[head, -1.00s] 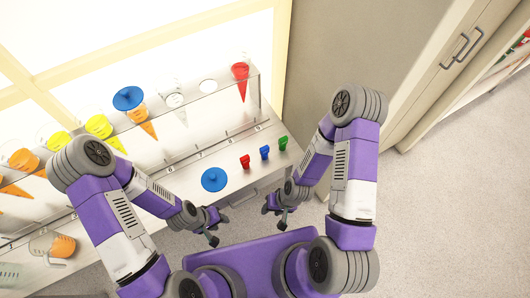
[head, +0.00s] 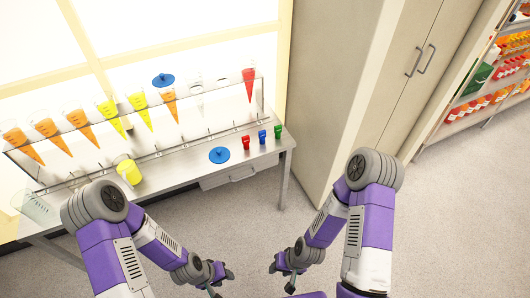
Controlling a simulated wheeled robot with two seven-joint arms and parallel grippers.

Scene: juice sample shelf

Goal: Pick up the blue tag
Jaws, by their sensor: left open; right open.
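The blue tag (head: 262,136) is small and stands upright on the right end of the shelf table, between the red tag (head: 246,142) and the green tag (head: 278,131). My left gripper (head: 223,283) is open and empty, low in the head view, in front of the table and well short of the tags. My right gripper (head: 281,270) is also open and empty, below the tags in the picture and apart from them.
A blue disc lid (head: 219,155) lies left of the tags. A rack (head: 215,97) holds several cones of coloured juice behind them. A yellow beaker (head: 129,171) stands further left. A tall cabinet (head: 370,80) stands at the right. Open floor (head: 240,225) lies before the table.

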